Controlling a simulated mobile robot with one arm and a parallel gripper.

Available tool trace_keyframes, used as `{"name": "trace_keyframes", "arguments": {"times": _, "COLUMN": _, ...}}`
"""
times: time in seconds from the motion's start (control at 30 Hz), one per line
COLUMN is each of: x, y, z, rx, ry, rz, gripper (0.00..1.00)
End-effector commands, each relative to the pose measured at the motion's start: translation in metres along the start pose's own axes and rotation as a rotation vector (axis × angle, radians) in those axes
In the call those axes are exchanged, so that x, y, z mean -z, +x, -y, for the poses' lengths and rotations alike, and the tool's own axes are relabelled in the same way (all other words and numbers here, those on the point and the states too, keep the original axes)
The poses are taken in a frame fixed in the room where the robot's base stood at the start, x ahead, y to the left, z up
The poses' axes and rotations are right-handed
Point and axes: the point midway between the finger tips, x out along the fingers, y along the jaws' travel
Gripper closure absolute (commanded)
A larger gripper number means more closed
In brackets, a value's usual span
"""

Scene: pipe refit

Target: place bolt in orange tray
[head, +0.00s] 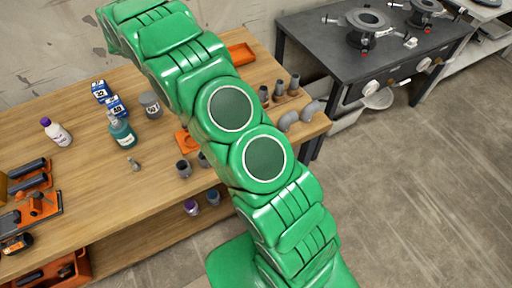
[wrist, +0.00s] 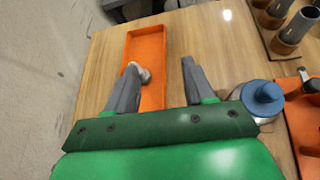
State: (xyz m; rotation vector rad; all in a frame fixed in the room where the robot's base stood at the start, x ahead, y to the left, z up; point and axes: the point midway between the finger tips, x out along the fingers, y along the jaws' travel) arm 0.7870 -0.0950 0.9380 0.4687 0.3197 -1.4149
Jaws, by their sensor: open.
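The orange tray (wrist: 147,42) is a long, shallow tray on the wooden bench, ahead of my gripper in the wrist view. It also shows in the head view (head: 241,54), partly behind my arm. A small pale grey piece that looks like the bolt (wrist: 144,74) is over or in the tray, right by my left finger; I cannot tell if they touch. My gripper (wrist: 159,63) is open, its left finger over the tray and its right finger over the wood just right of it. In the head view my arm hides the gripper.
A blue-capped container (wrist: 263,97) stands close right of my gripper. Grey pipe pieces (wrist: 290,28) stand beyond it. Bottles (head: 122,132), small boxes and a small metal fitting (head: 134,164) occupy the left bench. A wall runs along the left in the wrist view.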

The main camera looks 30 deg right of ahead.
Motion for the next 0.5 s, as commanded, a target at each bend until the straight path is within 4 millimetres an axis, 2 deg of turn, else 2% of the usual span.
{"name": "trace_keyframes", "arguments": {"times": 0.1, "x": -0.022, "y": -0.007, "z": 0.021, "rx": 0.039, "ry": 0.069, "rz": -0.036, "gripper": 0.47}}
{"name": "trace_keyframes", "arguments": {"times": 0.5, "x": -0.08, "y": -0.033, "z": 0.1, "rx": 0.181, "ry": 0.299, "rz": -0.151, "gripper": 0.47}}
